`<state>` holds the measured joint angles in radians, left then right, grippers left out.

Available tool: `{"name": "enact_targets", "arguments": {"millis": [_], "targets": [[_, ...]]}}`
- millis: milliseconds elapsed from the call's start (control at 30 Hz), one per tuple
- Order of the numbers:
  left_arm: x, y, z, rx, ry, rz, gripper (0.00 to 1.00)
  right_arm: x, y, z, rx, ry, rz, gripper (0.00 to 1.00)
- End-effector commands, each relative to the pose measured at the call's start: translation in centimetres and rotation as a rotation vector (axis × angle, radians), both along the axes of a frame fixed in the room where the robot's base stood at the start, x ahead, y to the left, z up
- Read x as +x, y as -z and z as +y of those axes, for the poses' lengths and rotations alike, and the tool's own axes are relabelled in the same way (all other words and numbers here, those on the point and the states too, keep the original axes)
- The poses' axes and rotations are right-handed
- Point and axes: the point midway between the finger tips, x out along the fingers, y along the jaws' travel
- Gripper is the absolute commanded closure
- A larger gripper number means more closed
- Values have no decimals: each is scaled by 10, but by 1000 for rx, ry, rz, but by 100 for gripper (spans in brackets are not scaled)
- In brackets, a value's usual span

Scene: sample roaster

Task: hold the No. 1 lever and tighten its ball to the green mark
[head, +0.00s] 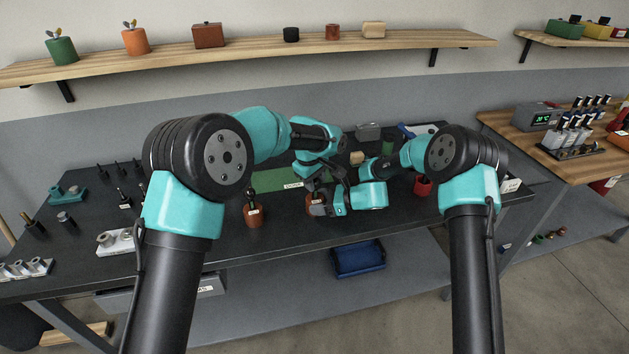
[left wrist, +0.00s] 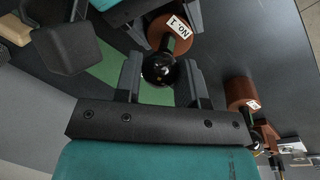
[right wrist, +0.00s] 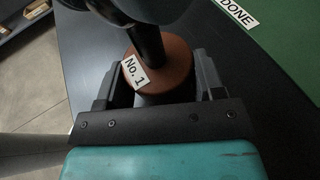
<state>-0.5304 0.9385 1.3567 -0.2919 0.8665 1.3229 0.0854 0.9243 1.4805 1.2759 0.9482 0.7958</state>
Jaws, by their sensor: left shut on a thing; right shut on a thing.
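The No. 1 lever has a brown round base (right wrist: 165,65) with a white "No. 1" label, a dark stem and a glossy black ball (left wrist: 160,70). In the head view the base (head: 314,199) shows partly behind my grippers, in front of the green mat. My left gripper (left wrist: 160,75) is shut on the black ball, a finger on each side. My right gripper (right wrist: 158,85) is shut on the brown base, with its fingers either side. A dark part of the left arm covers the lever's top in the right wrist view. I cannot make out the green mark clearly.
Another brown-based lever (head: 253,214) stands to the left. The green mat (head: 268,181) with a "DONE" label (right wrist: 238,12) lies behind. A red cup (head: 422,187) stands right. Small parts and white holders (head: 115,242) occupy the bench's left. A blue bin (head: 358,260) sits below.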

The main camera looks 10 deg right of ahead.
Motion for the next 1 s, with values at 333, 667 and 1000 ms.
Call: {"name": "enact_targets", "arguments": {"millis": [333,667,1000], "targets": [[1,0,0,2,74,-1,87,0,0,0,0,0,0,70],[1,0,1,1,253,0,87,0,0,0,0,-1,-1,70],[1,0,1,2,269,0,87,0,0,0,0,-1,0,70]]}}
